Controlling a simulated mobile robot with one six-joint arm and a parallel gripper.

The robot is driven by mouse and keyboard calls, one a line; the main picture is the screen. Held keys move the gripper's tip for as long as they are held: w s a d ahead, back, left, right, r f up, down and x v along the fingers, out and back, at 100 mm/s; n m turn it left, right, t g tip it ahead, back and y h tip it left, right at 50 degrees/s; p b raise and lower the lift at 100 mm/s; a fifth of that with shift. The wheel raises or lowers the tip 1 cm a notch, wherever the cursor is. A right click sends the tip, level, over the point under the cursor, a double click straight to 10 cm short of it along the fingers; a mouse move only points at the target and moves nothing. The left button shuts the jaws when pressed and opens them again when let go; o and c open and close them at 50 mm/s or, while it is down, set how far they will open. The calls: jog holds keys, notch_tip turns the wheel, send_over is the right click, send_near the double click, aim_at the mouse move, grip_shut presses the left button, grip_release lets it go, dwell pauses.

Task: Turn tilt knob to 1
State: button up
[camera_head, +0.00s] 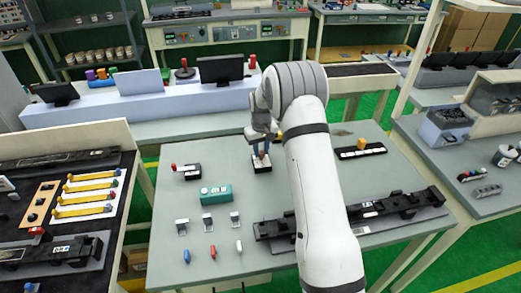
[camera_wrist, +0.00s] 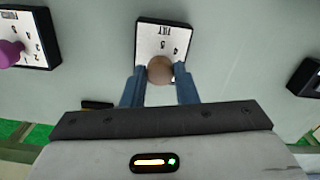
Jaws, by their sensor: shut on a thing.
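The tilt knob (camera_wrist: 160,69) has a round brown cap and stands on a dark-edged block with a white label plate (camera_wrist: 163,40). In the wrist view the plate carries upside-down lettering that seems to read TILT, with a few digits; the 1 is hidden or not readable. My gripper (camera_wrist: 160,82) has its two blue fingers closed on either side of the knob. In the head view my gripper (camera_head: 261,160) is low over the small dark block (camera_head: 262,169) on the grey-green table. Which number the knob points to cannot be told.
A purple knob (camera_wrist: 10,53) on another numbered block stands to the left in the wrist view. In the head view, a red-knobbed block (camera_head: 186,171), a teal box (camera_head: 215,194), a block with an orange knob (camera_head: 361,149) and a long black fixture (camera_head: 350,213) share the table.

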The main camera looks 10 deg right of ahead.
jog(key=shift+c, duration=0.7)
jog(key=shift+f+m+b, duration=0.1)
jog(key=shift+m+b, duration=0.2)
jog(key=shift+b, duration=0.05)
jog(key=m+b, duration=0.2)
jog(key=shift+f+m, duration=0.1)
jog(key=shift+m, duration=0.3)
jog(key=m+b, duration=0.3)
jog(key=m, duration=0.2)
jog(key=m+b, duration=0.1)
jog(key=m, duration=0.3)
jog(key=shift+m+b, duration=0.3)
jog(key=shift+m, duration=0.1)
jog(key=m, duration=0.2)
jog(key=m+b, duration=0.1)
jog(key=m, duration=0.1)
jog(key=shift+r+m, duration=0.2)
jog(key=shift+m, duration=0.1)
